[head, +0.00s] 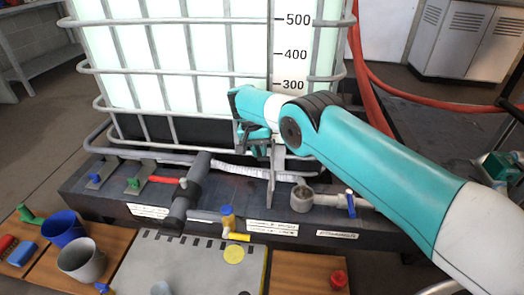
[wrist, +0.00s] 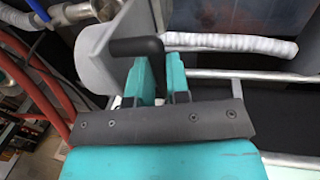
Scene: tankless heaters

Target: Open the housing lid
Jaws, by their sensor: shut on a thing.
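A thin grey plate, which looks like the housing lid (head: 271,181), stands upright and nearly edge-on at the front of the tank base in the head view. In the wrist view the grey plate (wrist: 97,58) is at the upper left, with a black bent handle (wrist: 136,47) sticking out from it to the right. My gripper (head: 253,146) is beside the plate in the head view. In the wrist view its teal fingers (wrist: 156,76) are closed around the handle's bent end. The fingers hide part of the handle. The plate's hinge is not clear.
A white tank in a metal cage (head: 180,62) stands close behind my gripper. A white corrugated hose (head: 250,173), a dark grey pipe tee (head: 186,191) and a blue-handled valve (head: 349,204) lie around the plate. Red hoses (head: 367,95) run at the right. A bench with cups is in front.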

